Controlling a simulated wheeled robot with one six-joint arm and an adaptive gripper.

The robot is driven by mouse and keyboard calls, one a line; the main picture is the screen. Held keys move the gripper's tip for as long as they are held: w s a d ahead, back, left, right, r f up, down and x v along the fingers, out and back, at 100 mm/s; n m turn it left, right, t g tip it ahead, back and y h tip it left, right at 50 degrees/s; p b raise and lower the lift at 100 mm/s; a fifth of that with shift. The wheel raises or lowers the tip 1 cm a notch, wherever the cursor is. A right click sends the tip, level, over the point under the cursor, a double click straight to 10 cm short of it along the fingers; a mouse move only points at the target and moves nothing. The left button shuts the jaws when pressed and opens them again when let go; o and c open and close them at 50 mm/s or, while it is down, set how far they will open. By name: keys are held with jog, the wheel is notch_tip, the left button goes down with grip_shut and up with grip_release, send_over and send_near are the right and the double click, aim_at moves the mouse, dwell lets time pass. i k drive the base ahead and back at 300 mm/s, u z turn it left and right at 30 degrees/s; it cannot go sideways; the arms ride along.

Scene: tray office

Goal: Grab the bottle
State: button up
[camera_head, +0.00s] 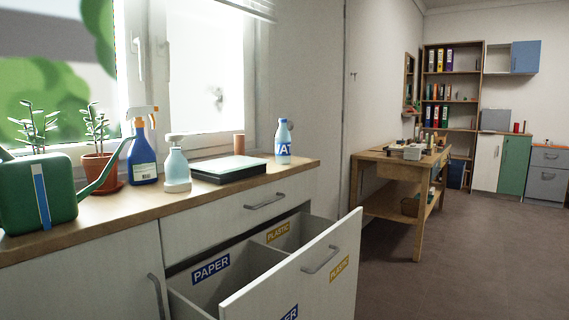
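Several bottles stand on the wooden counter (110,218) under the window. A blue bottle with a white label marked "A" (283,143) stands upright near the counter's right end. My gripper is not in view.
An open drawer (318,268) with paper and plastic sections juts out below the counter. A flat tray-like box (229,176), brown cylinder (239,145), green watering can (38,195) and potted plants share the counter. A wooden workbench (375,160) stands farther back; floor (465,255) at right is clear.

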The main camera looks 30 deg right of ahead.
aim_at(283, 138)
jog(key=z, duration=1.9)
jog(key=i, duration=1.15)
jog(key=u, duration=0.8)
